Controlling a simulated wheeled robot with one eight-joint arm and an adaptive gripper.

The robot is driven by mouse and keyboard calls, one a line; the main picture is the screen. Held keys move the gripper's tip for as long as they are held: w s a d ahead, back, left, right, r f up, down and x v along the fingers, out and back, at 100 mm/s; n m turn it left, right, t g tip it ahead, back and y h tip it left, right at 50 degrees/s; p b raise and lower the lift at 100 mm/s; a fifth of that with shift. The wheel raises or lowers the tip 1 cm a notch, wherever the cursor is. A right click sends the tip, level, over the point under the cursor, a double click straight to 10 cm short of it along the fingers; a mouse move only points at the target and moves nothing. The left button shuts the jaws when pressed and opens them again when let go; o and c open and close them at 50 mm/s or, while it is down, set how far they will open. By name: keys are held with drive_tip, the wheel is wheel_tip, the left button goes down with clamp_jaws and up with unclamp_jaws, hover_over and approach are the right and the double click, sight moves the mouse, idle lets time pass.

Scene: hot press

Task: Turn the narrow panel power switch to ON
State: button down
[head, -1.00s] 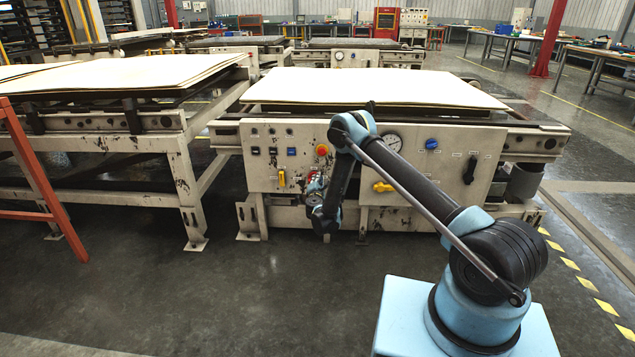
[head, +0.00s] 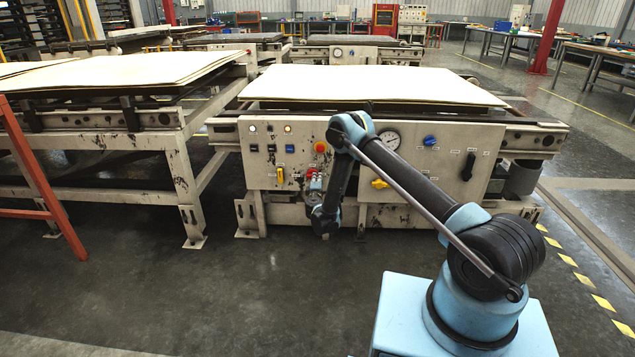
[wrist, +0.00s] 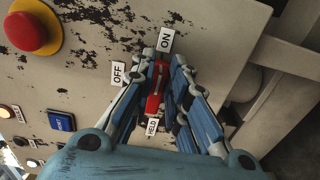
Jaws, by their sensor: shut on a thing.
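The narrow red switch handle (wrist: 155,90) sits on the cream control panel of the press (head: 230,165). My gripper (wrist: 158,82) is shut on it, with one blue and grey finger on each side. The handle's upper end points toward the ON label (wrist: 166,39). The OFF label (wrist: 118,73) is to its left, and a HELD label (wrist: 152,128) is below. In the head view my gripper (head: 314,188) is at the panel's lower middle, and my arm hides part of the panel.
A red mushroom button on a yellow ring (wrist: 28,32) and a blue square button (wrist: 61,121) are left of the switch. A yellow handle (head: 280,176) stands out further left. A gauge (head: 389,140) is to the right. The floor in front is clear.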

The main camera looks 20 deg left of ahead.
drive_tip(key=shift+w+d+f, duration=0.1)
drive_tip(key=shift+d, duration=0.1)
drive_tip(key=c, duration=1.6)
unclamp_jaws()
drive_tip(key=shift+f, duration=0.1)
drive_tip(key=shift+o, duration=0.2)
drive_tip(key=shift+a, duration=0.1)
